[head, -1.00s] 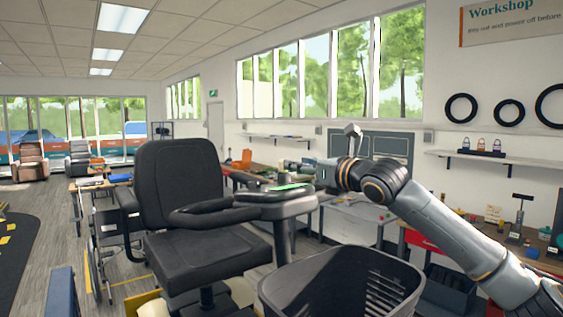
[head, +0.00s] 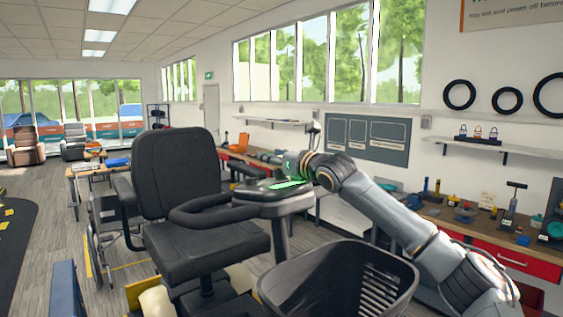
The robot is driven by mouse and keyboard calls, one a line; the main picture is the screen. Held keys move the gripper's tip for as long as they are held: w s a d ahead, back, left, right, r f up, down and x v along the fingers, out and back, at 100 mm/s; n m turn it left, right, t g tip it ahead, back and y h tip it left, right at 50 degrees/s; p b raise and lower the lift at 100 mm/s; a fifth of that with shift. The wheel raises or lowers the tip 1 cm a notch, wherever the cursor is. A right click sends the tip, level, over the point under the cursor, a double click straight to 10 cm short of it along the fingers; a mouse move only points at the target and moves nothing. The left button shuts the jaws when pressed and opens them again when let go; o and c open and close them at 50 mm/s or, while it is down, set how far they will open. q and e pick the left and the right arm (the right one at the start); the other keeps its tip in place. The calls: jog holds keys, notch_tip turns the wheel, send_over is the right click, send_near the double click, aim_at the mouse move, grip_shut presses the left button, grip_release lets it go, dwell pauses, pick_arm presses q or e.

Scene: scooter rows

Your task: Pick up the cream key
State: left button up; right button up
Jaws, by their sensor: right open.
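I cannot make out the cream key; it may be too small, or hidden behind my right gripper. A black mobility scooter stands in front of me, with a seat (head: 178,170), a looped handlebar (head: 190,216) and a console (head: 262,191) with a green lit display. My right gripper (head: 284,174) is open, just above the far right part of the console. Its fingertips are small and partly lost against the console, and I see nothing held in it. My left gripper is not in view.
A black basket (head: 340,285) is on the scooter's front, below my right arm. A workbench (head: 470,230) with tools runs along the right wall, under a shelf (head: 500,146). A wheelchair (head: 103,235) stands left of the seat. Grey floor is open further left.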

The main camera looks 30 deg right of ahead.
jog(key=shift+s, duration=0.15)
jog(key=c, duration=0.6)
grip_shut()
